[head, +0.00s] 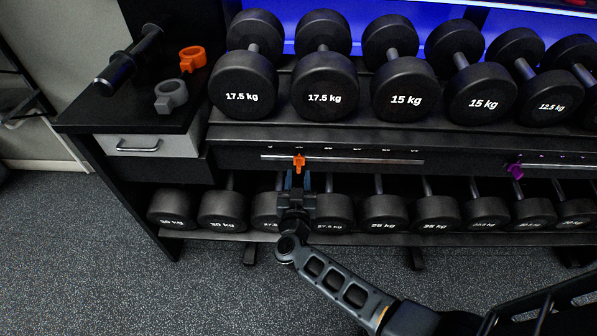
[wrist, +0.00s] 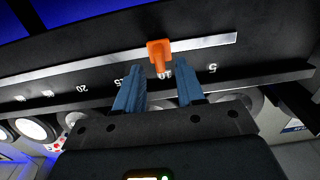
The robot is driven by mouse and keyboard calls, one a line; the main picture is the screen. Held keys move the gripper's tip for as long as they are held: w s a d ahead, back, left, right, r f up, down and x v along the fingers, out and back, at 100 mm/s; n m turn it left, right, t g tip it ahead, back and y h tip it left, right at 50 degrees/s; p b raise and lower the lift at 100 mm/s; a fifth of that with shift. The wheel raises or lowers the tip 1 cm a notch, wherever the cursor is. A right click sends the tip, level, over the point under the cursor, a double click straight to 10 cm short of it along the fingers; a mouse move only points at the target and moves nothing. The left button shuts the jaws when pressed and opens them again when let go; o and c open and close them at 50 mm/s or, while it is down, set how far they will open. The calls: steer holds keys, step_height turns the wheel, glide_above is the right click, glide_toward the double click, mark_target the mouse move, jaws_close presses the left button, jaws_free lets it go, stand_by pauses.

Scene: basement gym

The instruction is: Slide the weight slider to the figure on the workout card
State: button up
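The orange weight slider (head: 299,162) sits on a pale rail (head: 350,160) below the upper dumbbell row, left of the rail's middle. It also shows in the wrist view (wrist: 159,52), beside a partly covered figure, between the 5 and the 15. My gripper (head: 298,179) is just in front of and below the slider. Its two blue fingers are apart and empty in the wrist view (wrist: 160,76), with the slider just beyond their tips. The scale figures look upside down there. I see no workout card in either view.
A purple slider (head: 515,170) sits on a second rail at right. Dumbbells fill the upper shelf and the lower shelf (head: 385,238). Orange (head: 192,58) and grey (head: 171,95) collars lie on the black top at left, above a grey drawer (head: 150,145). Open floor lies in front.

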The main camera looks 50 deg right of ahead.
mark_target(299, 171)
steer(key=shift+x, duration=1.55)
jaws_close()
